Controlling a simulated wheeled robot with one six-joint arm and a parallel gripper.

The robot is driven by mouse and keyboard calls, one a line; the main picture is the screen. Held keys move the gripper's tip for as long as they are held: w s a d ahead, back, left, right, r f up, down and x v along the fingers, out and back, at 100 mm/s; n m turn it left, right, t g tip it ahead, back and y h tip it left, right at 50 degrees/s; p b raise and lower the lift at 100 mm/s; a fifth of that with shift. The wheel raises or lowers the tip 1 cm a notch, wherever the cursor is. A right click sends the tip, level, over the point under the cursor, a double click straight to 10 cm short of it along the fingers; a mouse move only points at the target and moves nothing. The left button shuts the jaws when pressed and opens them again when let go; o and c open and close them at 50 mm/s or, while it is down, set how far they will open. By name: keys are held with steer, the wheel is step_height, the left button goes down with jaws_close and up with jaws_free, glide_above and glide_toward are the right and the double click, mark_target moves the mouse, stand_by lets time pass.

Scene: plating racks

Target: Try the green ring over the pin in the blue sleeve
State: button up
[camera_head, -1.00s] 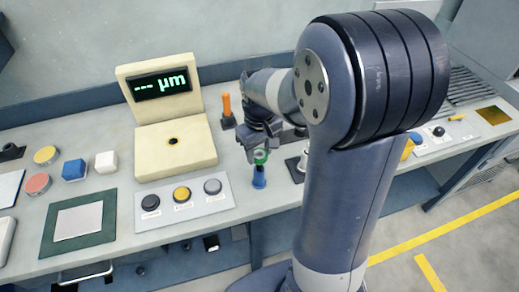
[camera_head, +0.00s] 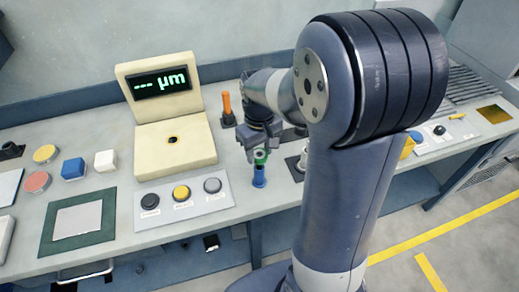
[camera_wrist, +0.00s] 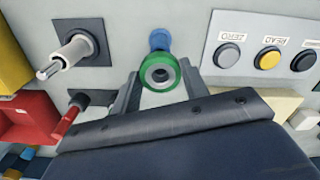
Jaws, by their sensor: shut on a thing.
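The green ring (camera_head: 260,156) is held between the fingers of my gripper (camera_head: 259,150) at the front of the bench. In the wrist view the green ring (camera_wrist: 177,74) sits between the two fingertips (camera_wrist: 160,82), with a grey inner face and a dark hole. The blue sleeve (camera_head: 259,178) stands upright just below the ring in the head view. In the wrist view the blue sleeve (camera_wrist: 160,38) shows just beyond the ring, partly covered by it. I cannot make out the pin, or whether the ring touches the sleeve.
A button panel (camera_head: 184,203) lies left of the sleeve, and a cream gauge stand (camera_head: 176,147) with a "--- µm" display is behind it. An orange-handled tool (camera_head: 227,107) stands behind my gripper. A metal post (camera_wrist: 75,52) on a dark base is nearby.

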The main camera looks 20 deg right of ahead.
steer(key=shift+r, duration=0.1)
stand_by(0.3)
steer(key=shift+r+p, duration=1.7)
steer(key=shift+r, duration=0.25)
